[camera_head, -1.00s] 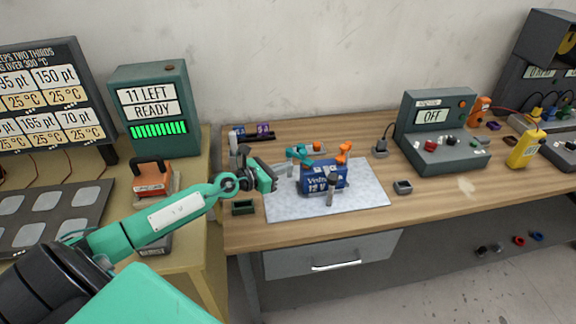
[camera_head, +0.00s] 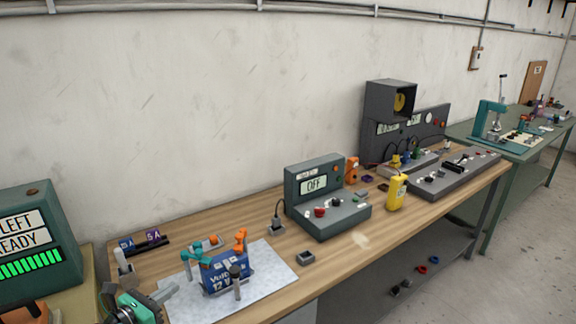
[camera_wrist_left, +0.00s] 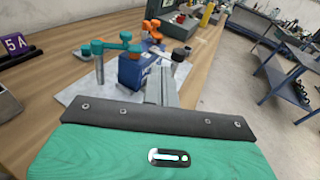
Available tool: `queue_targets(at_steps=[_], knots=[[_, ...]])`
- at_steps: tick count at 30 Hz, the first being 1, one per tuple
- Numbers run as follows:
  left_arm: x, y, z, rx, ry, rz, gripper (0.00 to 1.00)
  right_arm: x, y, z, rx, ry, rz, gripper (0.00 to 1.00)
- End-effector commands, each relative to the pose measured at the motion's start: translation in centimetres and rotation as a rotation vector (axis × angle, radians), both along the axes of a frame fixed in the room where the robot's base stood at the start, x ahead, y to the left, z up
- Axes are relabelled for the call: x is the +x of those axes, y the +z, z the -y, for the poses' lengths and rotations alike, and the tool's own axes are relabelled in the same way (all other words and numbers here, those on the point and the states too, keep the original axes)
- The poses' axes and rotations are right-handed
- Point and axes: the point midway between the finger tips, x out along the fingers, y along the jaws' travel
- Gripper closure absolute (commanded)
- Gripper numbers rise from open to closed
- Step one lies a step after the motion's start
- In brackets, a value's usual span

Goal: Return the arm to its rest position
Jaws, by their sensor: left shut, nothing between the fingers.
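My left gripper (camera_head: 167,292) shows at the bottom left of the head view, by the left edge of the pale mat. It is shut and empty. In the left wrist view its grey closed fingers (camera_wrist_left: 161,84) point toward the blue battery (camera_wrist_left: 133,70), and I cannot tell the gap between them. The battery (camera_head: 228,272) stands upright on the mat (camera_head: 276,272), with a teal clamp (camera_head: 194,257) and an orange clamp (camera_head: 240,241) at its top. Most of my left arm is out of the head view. My right gripper is not in view.
A grey-green unit reading OFF (camera_head: 313,186), a yellow meter (camera_head: 396,192) and a small grey box (camera_head: 306,258) stand on the wooden bench. A teal charger display (camera_head: 38,240) is at far left. A green table (camera_head: 520,150) is at far right.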

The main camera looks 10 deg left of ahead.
Motion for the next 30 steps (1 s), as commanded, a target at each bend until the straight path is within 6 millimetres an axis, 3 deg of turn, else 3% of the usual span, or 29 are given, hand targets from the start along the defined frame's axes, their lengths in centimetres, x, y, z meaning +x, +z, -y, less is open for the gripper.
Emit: queue_targets(at_steps=[5, 9, 14, 18, 24, 30], knots=[[-1.5, 1.6, 2.2, -0.447, 0.157, 0.018, 1.0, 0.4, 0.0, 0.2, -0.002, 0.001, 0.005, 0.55], [-3.8, 1.9, 2.1, -0.943, 0.392, -0.007, 1.0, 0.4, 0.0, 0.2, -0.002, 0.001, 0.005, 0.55], [-7.7, -1.0, 1.3, -1.464, 0.722, -0.087, 1.0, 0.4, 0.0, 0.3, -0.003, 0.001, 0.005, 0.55], [-12.6, -5.2, 2.3, -1.851, 1.061, -0.204, 1.0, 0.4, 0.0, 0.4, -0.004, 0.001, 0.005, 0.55], [-19.6, -9.5, 6.4, -2.181, 1.501, -0.392, 1.0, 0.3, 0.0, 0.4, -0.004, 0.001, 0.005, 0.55], [-24.8, -11.0, 10.6, -2.316, 1.828, -0.564, 1.0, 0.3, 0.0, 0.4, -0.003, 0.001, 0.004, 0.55]])
